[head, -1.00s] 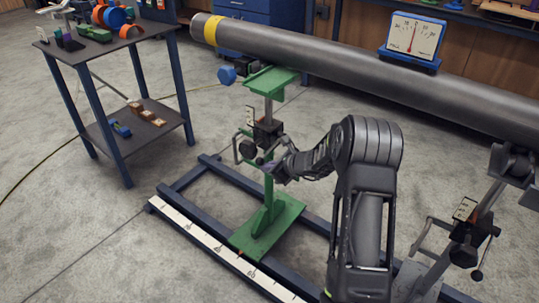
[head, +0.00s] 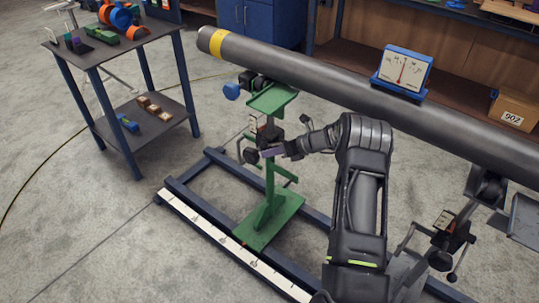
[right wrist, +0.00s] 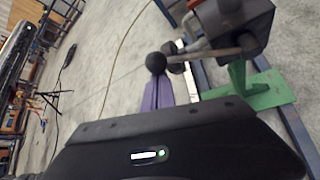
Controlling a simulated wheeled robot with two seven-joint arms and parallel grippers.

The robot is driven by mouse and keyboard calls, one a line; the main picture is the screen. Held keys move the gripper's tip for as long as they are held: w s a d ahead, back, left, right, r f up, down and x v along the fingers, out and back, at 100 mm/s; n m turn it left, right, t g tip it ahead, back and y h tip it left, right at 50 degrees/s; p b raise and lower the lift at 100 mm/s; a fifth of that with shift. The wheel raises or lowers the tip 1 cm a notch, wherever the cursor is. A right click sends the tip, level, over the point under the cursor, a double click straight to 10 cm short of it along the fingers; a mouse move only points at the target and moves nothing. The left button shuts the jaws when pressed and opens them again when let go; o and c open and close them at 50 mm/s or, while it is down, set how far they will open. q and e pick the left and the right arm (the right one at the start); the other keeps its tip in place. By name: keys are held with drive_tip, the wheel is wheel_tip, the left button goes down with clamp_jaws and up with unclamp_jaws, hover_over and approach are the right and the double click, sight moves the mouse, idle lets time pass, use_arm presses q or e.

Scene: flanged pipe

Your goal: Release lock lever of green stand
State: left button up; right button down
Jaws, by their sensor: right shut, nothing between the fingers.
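The green stand (head: 268,195) stands upright on a blue floor frame, its green top bracket (head: 271,99) under the left part of the grey pipe (head: 330,76). A dark clamp block with a lever sits partway up its post. The lever's round black knob (head: 251,156) shows left of the post, and a black ball knob also shows in the right wrist view (right wrist: 155,63). My right gripper (head: 265,153) is shut and empty. Its purple fingertips (right wrist: 157,92) lie close to the ball; I cannot tell whether they touch. My left gripper is out of view.
A second stand (head: 455,235) with a similar clamp is at the right, near my right arm. A blue-framed gauge (head: 402,73) sits on the pipe. A side table (head: 150,110) with parts stands at the left. The floor between table and frame is clear.

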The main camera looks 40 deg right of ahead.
drive_tip(key=shift+w+d+r, duration=0.2)
drive_tip(key=shift+r, duration=0.25)
wheel_tip(320, 180, down, 4)
drive_tip(key=s+a+b, duration=0.2)
drive_tip(key=v, duration=1)
drive_tip(key=shift+d+f, duration=0.25)
drive_tip(key=shift+d, duration=0.05)
